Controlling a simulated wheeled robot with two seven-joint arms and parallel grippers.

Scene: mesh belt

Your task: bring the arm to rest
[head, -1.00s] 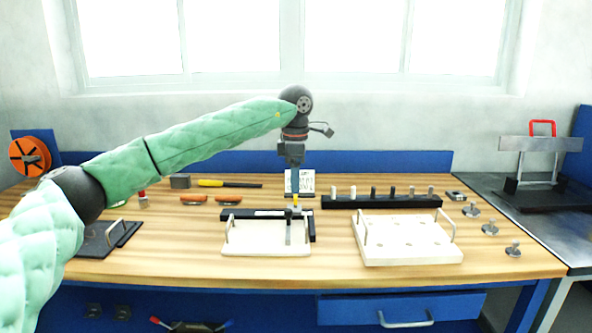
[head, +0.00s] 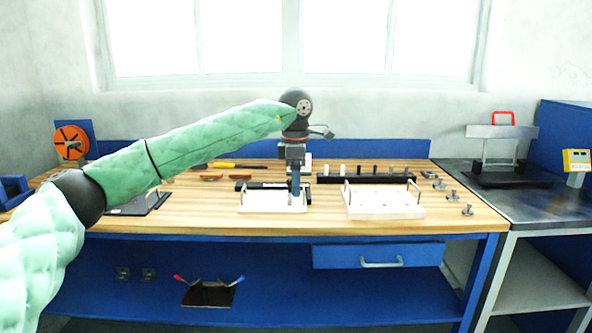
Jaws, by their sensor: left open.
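My left arm in its green padded sleeve reaches in from the left across the view. My right gripper is not in view.
A white block with handles (head: 383,203) is right of the gripper. Behind it is a black rack (head: 345,179) with several pegs. Several metal knobs (head: 467,210) stand at the right edge. A dark metal side table (head: 515,198) adjoins the bench. The bench front has a blue drawer (head: 340,256).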

